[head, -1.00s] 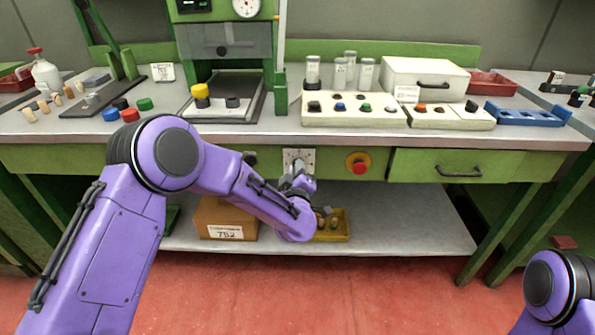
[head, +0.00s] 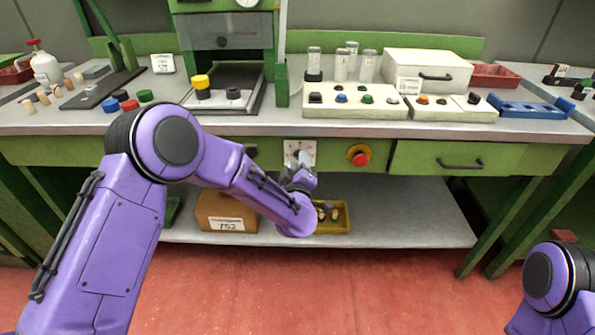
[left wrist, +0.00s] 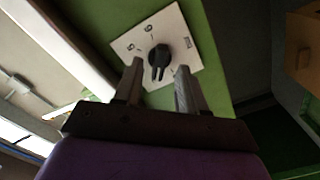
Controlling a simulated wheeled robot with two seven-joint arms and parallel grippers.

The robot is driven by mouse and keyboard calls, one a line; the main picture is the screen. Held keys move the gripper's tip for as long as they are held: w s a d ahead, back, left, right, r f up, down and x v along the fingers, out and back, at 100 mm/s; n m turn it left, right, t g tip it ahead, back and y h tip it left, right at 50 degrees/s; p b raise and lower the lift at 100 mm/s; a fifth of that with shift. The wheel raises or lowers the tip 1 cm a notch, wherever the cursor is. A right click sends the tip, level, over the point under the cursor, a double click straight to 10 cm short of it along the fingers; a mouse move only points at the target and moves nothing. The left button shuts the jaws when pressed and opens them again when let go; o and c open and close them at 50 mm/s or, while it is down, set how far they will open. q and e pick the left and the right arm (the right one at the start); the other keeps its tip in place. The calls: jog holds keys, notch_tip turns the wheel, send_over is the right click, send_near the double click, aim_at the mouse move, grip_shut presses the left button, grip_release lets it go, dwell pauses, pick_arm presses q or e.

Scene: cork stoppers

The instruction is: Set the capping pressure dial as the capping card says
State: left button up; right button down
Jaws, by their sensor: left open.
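The pressure dial is a white square plate (head: 309,148) with a black knob on the green front of the bench. In the left wrist view its plate (left wrist: 180,30) carries printed marks, and the black knob (left wrist: 157,57) sits near its middle. My left gripper (left wrist: 157,72) is open, its two fingers pointing at the dial, one to each side of the knob's lower end; I cannot tell whether they touch it. In the head view the left gripper (head: 300,172) is just below the dial. A small white card (head: 163,63) stands at the back left; its print is too small to read.
A red button (head: 360,157) on a yellow base and a drawer (head: 455,160) lie right of the dial. Below, a cardboard box (head: 225,213) and a yellow tray (head: 340,225) stand on the shelf. A white button panel (head: 352,112) is on the bench above.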

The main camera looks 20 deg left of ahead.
pick_arm(q)
jog(key=v, duration=0.9)
jog(key=shift+s, duration=0.35)
jog(key=shift+r, duration=0.1)
jog(key=s+a+f+m+g+h+p, duration=0.1)
jog(key=s+a+f+m+g+p, duration=0.25)
jog(key=s+f, duration=0.45)
jog(key=s+a+f+m+g+h+p, duration=0.25)
jog(key=s+f+g, duration=0.25)
jog(key=s+f, duration=0.3)
jog(key=s+a+f+g+y+p, duration=0.1)
jog(key=s+a+g+p, duration=0.1)
jog(key=s, duration=0.7)
jog(key=s+a+f+g+y+p, duration=0.1)
jog(key=s+a, duration=0.4)
jog(key=s, duration=0.5)
jog(key=f+g+p, duration=0.1)
jog(key=g, duration=0.1)
jog(key=shift+s+g+p, duration=0.25)
jog(key=shift+g+p, duration=0.1)
jog(key=shift+p, duration=0.05)
jog(key=shift+w, duration=0.1)
